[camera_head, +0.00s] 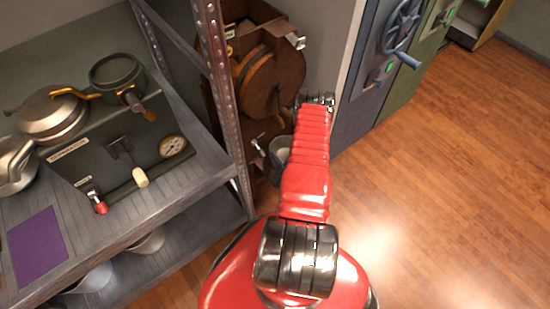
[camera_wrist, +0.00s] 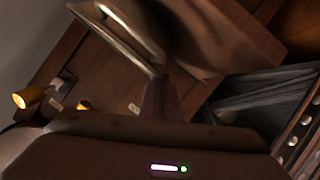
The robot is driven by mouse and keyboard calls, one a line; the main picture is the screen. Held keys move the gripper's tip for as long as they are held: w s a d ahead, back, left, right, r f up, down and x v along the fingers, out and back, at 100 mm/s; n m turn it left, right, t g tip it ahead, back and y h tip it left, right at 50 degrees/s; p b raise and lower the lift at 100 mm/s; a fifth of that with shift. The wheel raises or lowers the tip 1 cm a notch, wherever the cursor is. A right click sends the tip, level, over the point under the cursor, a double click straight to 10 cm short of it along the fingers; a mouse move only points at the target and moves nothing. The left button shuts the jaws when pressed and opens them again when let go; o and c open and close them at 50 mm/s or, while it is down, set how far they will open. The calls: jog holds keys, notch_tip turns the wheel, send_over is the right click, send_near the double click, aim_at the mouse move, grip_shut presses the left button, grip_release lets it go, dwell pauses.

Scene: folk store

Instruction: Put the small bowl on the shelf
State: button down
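A pale round vessel (camera_head: 280,148), which may be the small bowl, shows partly behind my red arm in the head view, low by the wooden machine. My arm reaches away from me towards that machine, and its far end (camera_head: 316,100) is beside it. My gripper's fingers are hidden in the head view. In the dark wrist view, a finger of my gripper (camera_wrist: 160,98) points up, close to a thin pale curved rim (camera_wrist: 125,30). I cannot tell whether the finger touches this rim or grips it. A purple patch (camera_head: 36,246) lies on the metal shelf (camera_head: 190,185) at left.
An upright post (camera_head: 222,90) stands between the shelf and the wooden machine (camera_head: 268,80). Blue and green cabinets stand behind. The wooden floor (camera_head: 450,170) at right is clear.

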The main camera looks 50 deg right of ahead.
jog(key=c, duration=2)
grip_release()
jog(key=shift+s, duration=0.1)
jog(key=v, duration=1.2)
